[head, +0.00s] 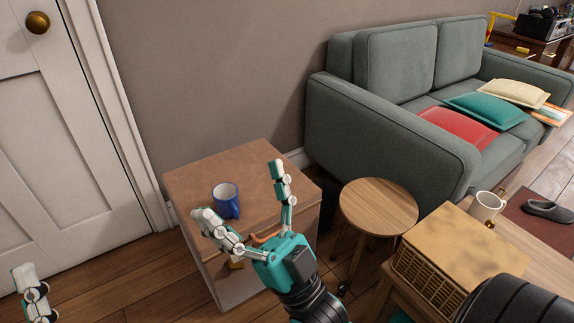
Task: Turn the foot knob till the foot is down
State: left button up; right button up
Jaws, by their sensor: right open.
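A low cabinet (200,175) with a brown top stands against the wall. A small brass-coloured piece (236,265), possibly a knob, shows at its front below my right gripper's finger. A copper-coloured curved piece (268,237) shows between the fingers, close to the palm. I cannot tell whether either is the foot knob, and no foot is clearly visible. My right gripper (241,192) is open, fingers spread over the cabinet's front edge, with nothing visibly held. Part of my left gripper (32,290) shows at the lower left edge; its jaw state is unclear.
A blue mug (227,200) stands on the cabinet top, just behind a right fingertip. A round wooden stool (378,205) is right of the cabinet. A tan slatted box (455,250) and white mug (487,206) are at right. A grey sofa (385,150) stands behind.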

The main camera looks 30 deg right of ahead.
aim_at(342, 286)
jog(key=z, duration=1.7)
